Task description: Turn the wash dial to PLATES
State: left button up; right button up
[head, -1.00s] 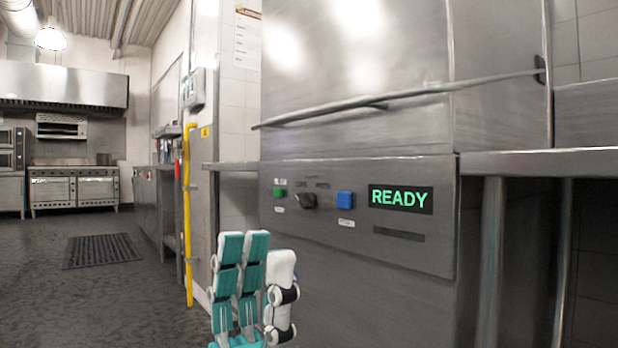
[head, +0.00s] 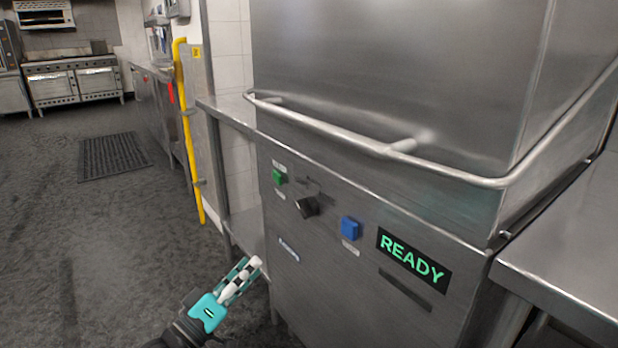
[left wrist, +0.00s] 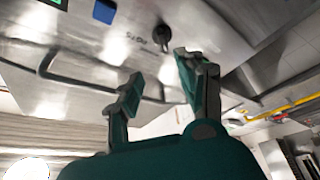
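The wash dial (head: 307,206) is a small black knob on the steel washer's front panel, between a green button (head: 279,178) and a blue button (head: 350,228). Its labels are too small to read now, so its setting cannot be told. My left gripper (head: 252,268) is below and left of the dial, pointing up toward the panel and apart from it. In the left wrist view my left gripper (left wrist: 158,66) has its fingers spread and empty, with the dial (left wrist: 162,36) just beyond the fingertips. My right gripper is not in view.
A green READY display (head: 413,260) is right of the buttons. A long bar handle (head: 390,150) juts out above the panel. Steel counters flank the washer, and a yellow pipe (head: 187,130) stands at left. The floor (head: 90,240) at left is clear except for a dark mat (head: 113,155).

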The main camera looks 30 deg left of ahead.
pick_arm(q)
jog(key=b, duration=0.2)
send_near(301, 212)
jog(key=x, duration=0.8)
jog(key=shift+w+r, duration=0.15)
jog(key=shift+w, duration=0.05)
jog(key=shift+w+r, duration=0.1)
jog(key=shift+w, duration=0.3)
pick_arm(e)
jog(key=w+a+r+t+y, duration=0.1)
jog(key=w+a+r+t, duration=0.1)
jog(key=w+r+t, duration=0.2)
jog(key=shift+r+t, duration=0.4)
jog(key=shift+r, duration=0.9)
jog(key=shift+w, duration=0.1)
pick_arm(q)
jog(key=shift+d, duration=0.1)
grip_shut()
